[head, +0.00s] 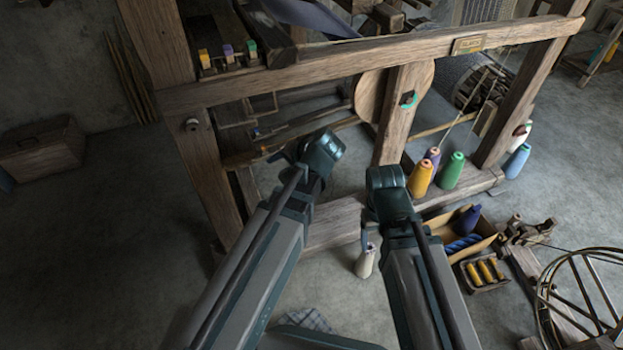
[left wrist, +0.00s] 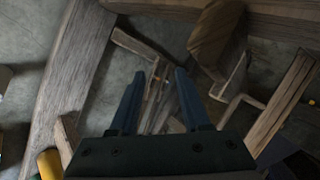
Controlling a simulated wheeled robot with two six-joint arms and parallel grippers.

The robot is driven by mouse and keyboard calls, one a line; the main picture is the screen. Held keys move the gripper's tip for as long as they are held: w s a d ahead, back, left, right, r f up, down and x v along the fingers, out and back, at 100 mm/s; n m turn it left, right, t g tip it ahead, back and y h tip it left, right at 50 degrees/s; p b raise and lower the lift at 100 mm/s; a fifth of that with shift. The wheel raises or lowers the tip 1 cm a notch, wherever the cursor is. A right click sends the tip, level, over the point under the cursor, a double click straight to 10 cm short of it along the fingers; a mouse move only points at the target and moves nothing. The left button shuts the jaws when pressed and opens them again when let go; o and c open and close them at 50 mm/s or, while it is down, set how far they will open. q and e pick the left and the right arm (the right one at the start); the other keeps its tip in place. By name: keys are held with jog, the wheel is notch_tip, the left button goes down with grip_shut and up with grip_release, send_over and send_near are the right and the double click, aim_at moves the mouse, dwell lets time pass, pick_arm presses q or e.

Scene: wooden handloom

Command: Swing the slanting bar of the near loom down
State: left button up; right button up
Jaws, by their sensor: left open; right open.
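The near loom is a wooden frame with a long top beam (head: 370,62) bearing a brass plate. Inside the frame a thin wooden bar (head: 290,138) runs slantwise, rising to the right; I cannot tell for sure that it is the task's bar. My left gripper (left wrist: 160,75) is open and empty, its two dark fingers pointing into the loom, with thin wooden bars beyond the tips. In the head view its arm reaches the loom's front, and the fingers are mostly hidden. My right gripper (head: 364,236) shows only as a small dark part beside its arm, low before the loom.
Thread cones, including a yellow one (head: 421,178) and a green one (head: 451,171), stand at the loom's foot. A box (head: 470,240) of yarn and a wooden wheel frame (head: 585,295) are at lower right. A chest (head: 42,148) stands left; the floor between is clear.

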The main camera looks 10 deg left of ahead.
pick_arm(q)
jog(key=s+d+f+n+g+h+p, duration=0.2)
jog(key=s+d+f+h, duration=0.1)
jog(key=s+h, duration=0.15)
jog(key=s+d+r+h+p, duration=0.1)
jog(key=s+d+r+p, duration=0.1)
jog(key=d+r+p, duration=0.2)
jog(key=s+d+r+g+h+p, duration=0.1)
jog(key=s+d+r+p, duration=0.2)
jog(key=r+p, duration=0.4)
jog(key=shift+s+d+m+p, duration=0.25)
jog(key=shift+d+m+p, duration=0.15)
jog(key=shift+d+p, duration=0.2)
jog(key=shift+r+h, duration=0.1)
jog(key=shift+h, duration=0.15)
jog(key=s+d+m, duration=0.2)
jog(key=s+d, duration=0.2)
jog(key=d, duration=0.2)
notch_tip(320, 180, up, 16)
jog(key=p, duration=1.5)
jog(key=shift+w+g+p, duration=0.15)
jog(key=shift+g+p, duration=0.15)
jog(key=shift+g, duration=0.1)
jog(key=shift+a, duration=0.1)
